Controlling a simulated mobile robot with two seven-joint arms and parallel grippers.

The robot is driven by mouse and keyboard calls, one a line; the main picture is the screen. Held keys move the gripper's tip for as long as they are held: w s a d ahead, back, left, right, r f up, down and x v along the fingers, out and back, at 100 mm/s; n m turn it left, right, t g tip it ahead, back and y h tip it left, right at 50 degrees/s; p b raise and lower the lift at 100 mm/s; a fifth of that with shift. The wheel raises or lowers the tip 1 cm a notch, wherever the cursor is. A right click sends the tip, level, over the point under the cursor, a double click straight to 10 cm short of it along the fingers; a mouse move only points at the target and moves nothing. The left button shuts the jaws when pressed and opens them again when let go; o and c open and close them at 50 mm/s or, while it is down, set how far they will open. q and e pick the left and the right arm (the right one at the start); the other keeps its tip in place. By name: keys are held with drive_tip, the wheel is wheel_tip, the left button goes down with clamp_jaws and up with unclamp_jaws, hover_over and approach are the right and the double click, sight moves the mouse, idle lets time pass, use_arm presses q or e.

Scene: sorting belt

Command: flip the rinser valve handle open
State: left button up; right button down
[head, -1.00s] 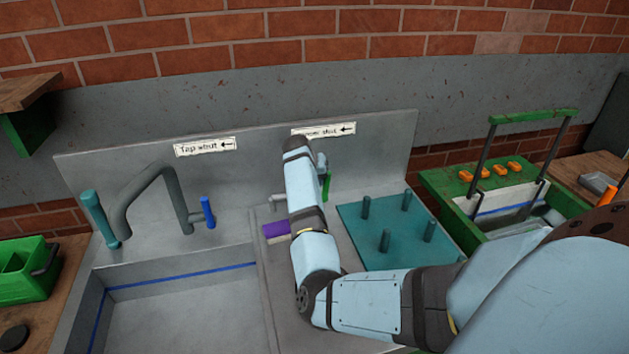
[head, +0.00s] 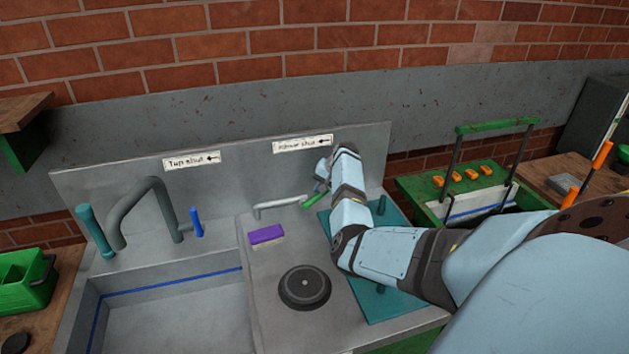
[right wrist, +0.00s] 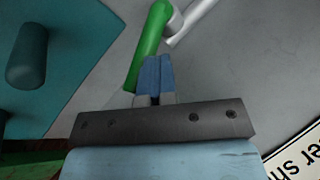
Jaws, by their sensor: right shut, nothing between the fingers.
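The green rinser valve handle (head: 312,201) is at the right end of a pale pipe (head: 275,207), below the sign reading "Rinser shut" (head: 302,143). In the right wrist view the handle (right wrist: 150,42) runs away from the fingers towards a pale joint (right wrist: 174,20). My right gripper (head: 321,171) is shut and empty, close beside the handle. In the wrist view its blue fingertips (right wrist: 155,68) overlap the handle's near end; I cannot tell whether they touch. My left gripper is not in view.
A teal peg board (head: 362,292) lies under my right arm. A purple block (head: 266,235) and black disc (head: 304,287) sit on the counter. The grey tap (head: 147,205) with its blue lever (head: 196,222) stands left. A green-framed bin (head: 425,189) is right.

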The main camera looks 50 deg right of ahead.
drive_tip(key=shift+s+d+f+t+y+b, duration=0.35)
drive_tip(key=shift+d+f+t+y+b, duration=0.15)
drive_tip(key=shift+f+y, duration=0.25)
drive_tip(key=shift+s+d+f+m+t+y+b, duration=0.2)
drive_tip(key=shift+d+f+t+y+b, duration=0.2)
drive_tip(key=shift+f+y+b, duration=0.15)
drive_tip(key=shift+s+d+f+m+t+y+b, duration=0.1)
drive_tip(key=shift+d+f+m+t+y+b, duration=0.15)
drive_tip(key=shift+f+t+y+b, duration=0.25)
drive_tip(key=shift+y, duration=0.3)
drive_tip(key=shift+s+d+f+b, duration=0.1)
drive_tip(key=shift+d+f+b, duration=0.05)
drive_tip(key=shift+f+b, duration=0.2)
